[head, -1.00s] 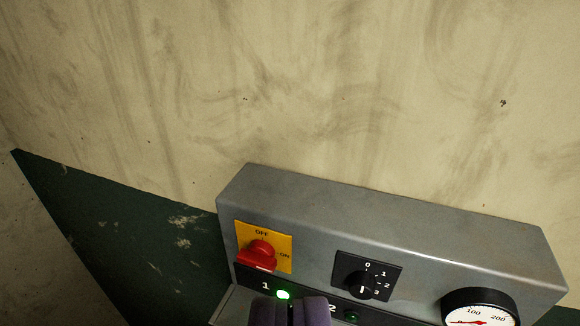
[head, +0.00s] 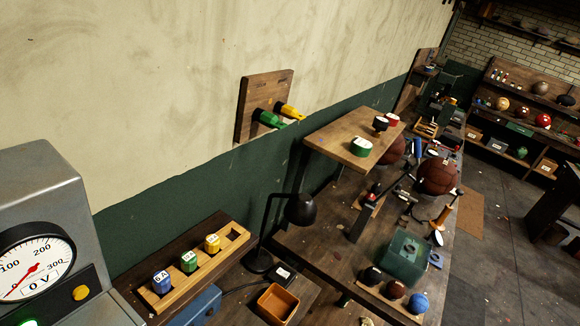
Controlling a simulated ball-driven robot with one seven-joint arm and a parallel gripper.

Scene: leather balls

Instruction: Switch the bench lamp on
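I cannot tell whether this box is the lamp's switch. My gripper is not in view.
A grey panel with a gauge (head: 38,266) reading 0 V stands at the left. A wooden rack (head: 225,245) holds labelled pieces in front of the lamp. An orange tray (head: 277,303) lies near the box. A raised shelf (head: 340,140) juts out beyond the lamp.

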